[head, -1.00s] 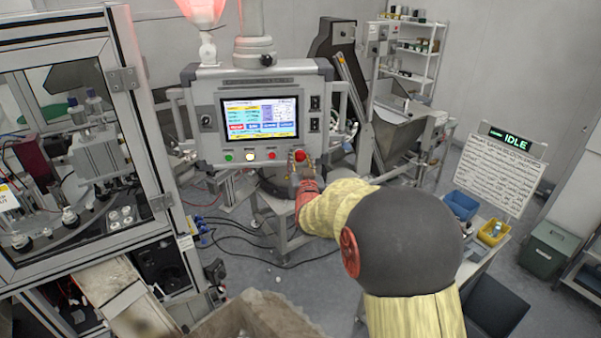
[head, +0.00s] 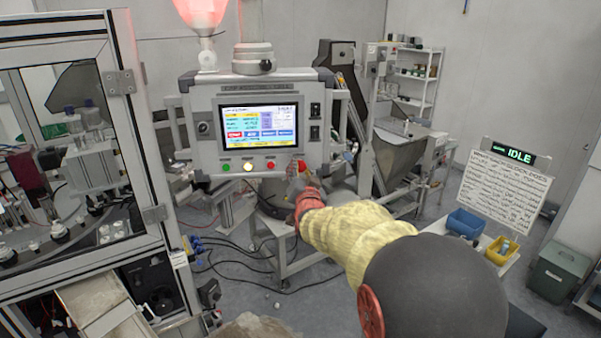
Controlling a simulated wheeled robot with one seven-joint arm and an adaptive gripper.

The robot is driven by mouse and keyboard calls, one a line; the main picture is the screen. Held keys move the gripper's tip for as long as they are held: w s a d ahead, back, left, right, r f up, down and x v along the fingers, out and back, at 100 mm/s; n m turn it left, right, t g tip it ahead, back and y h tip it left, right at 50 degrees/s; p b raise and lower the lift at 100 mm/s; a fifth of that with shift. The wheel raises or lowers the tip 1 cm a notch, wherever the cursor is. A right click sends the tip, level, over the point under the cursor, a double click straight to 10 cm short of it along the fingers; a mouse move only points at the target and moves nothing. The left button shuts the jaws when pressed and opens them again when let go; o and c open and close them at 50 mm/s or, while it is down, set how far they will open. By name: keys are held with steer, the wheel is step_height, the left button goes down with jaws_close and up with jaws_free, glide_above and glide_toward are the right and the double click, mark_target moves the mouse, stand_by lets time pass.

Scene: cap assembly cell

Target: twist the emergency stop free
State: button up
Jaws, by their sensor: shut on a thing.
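The emergency stop (head: 303,166) is a red button at the lower right of the grey control panel (head: 205,158). Only part of its red head shows, because my gripper (head: 299,172) covers the rest. My gripper is at the panel's lower right corner, with its fingers closed on the emergency stop. My yellow-sleeved arm reaches up to it from the lower right. The finger contact itself is small and partly hidden.
A glazed machine frame (head: 124,82) stands left. A sign (head: 514,155) reads IDLE.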

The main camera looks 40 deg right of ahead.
steer(key=shift+r, duration=0.1)
steer(key=o, duration=1.2)
steer(key=shift+c, duration=0.2)
steer(key=shift+w, duration=0.1)
steer(key=v, duration=1.2)
